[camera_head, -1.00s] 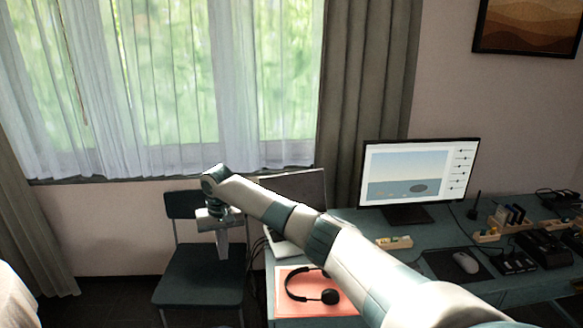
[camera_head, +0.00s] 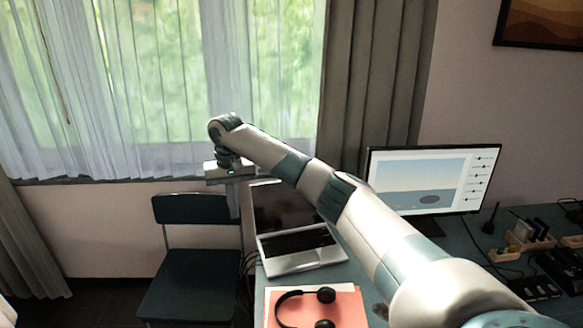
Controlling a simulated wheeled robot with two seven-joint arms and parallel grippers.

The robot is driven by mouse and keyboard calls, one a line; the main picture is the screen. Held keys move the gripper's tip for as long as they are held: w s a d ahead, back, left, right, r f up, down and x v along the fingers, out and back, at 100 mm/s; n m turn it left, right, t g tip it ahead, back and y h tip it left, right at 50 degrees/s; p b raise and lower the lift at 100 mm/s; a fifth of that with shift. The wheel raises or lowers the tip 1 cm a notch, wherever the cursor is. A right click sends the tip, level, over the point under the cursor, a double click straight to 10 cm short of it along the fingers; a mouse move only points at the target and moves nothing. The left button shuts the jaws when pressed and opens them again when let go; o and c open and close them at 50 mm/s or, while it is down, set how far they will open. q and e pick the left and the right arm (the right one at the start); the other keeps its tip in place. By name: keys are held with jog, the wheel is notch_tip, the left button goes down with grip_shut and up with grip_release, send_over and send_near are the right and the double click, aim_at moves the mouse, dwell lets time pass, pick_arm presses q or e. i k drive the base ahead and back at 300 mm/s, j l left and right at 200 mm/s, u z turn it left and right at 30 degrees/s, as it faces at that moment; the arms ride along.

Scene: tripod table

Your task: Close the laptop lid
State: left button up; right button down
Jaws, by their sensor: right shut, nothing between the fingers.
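The silver laptop (camera_head: 303,261) stands open at the left end of the desk. Its dark screen lid (camera_head: 278,208) is raised, and my right arm covers its upper right part. My right gripper (camera_head: 234,212) points down just left of the lid, shut and empty. I cannot tell whether it touches the lid, but it appears apart from it. My left gripper is not in view.
Black headphones (camera_head: 306,308) lie on a red folder (camera_head: 345,303) in front of the laptop. A monitor (camera_head: 419,180) stands to the right. A dark chair (camera_head: 193,285) stands left of the desk. A window with curtains is behind.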

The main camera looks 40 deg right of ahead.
aim_at(277, 208)
jog(key=i+l, duration=0.15)
jog(key=l, duration=0.2)
jog(key=i+l, duration=0.15)
jog(key=l, duration=0.2)
jog(key=i+l, duration=0.1)
jog(key=l, duration=0.3)
jog(key=i+l, duration=0.15)
jog(key=l, duration=0.2)
jog(key=i+l, duration=0.15)
jog(key=l, duration=0.2)
